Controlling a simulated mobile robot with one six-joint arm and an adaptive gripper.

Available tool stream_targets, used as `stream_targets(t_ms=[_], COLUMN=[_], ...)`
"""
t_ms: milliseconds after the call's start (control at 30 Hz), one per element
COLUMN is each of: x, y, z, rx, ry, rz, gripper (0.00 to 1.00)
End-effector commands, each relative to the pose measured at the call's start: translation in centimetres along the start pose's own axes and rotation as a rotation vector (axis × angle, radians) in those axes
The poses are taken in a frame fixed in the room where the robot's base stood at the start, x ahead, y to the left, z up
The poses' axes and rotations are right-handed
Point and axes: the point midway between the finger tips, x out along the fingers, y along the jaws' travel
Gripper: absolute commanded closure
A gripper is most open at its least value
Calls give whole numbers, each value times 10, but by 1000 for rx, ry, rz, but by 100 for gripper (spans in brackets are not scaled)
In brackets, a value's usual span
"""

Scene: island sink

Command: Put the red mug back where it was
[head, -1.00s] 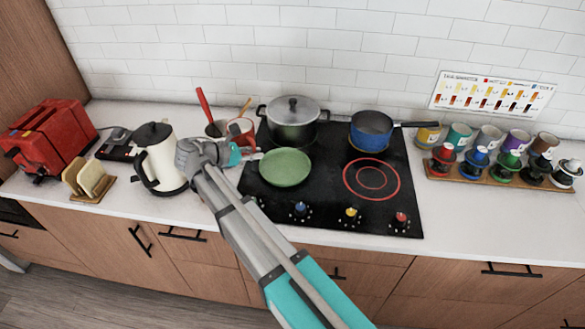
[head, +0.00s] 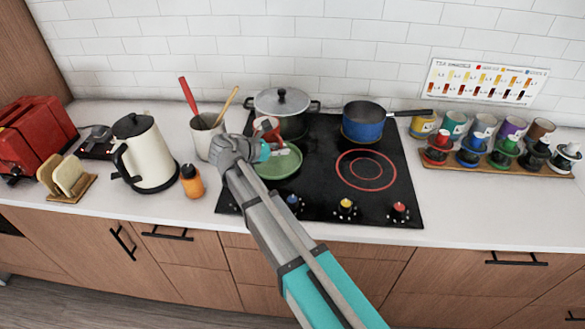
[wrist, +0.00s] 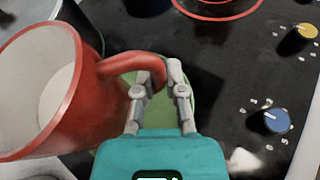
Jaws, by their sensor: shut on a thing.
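The red mug (wrist: 92,100) fills the left of the wrist view, its pale inside showing. My gripper (wrist: 174,75) is shut on the mug's handle (wrist: 135,68), and the mug hangs to the left of the fingers. In the head view the red mug (head: 266,124) is mostly hidden behind my gripper (head: 268,148). There it shows over the left part of the cooktop, in front of the steel pot. The mug's base is not clearly visible.
A green pan (head: 284,168) lies below on the black cooktop (head: 325,190), with a steel pot (head: 285,112) behind. A utensil crock (head: 205,138), an orange bottle (head: 192,182) and a kettle (head: 145,155) stand left. A blue pot (head: 364,122) and a wooden rack (head: 500,165) are right.

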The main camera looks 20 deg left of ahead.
Motion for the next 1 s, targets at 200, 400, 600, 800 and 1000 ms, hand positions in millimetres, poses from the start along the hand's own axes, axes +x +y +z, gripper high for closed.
stream_targets(t_ms=[200,400,600,800,1000], x=[18,21,21,24,36], y=[-2,-2,-2,-2,-4], z=[-11,-11,-11,-14,-24], rx=[1,1,1,1,1], ry=[-1,-1,-1,-1,-1], rz=[1,1,1,1,0], gripper=[100,100,100,100,100])
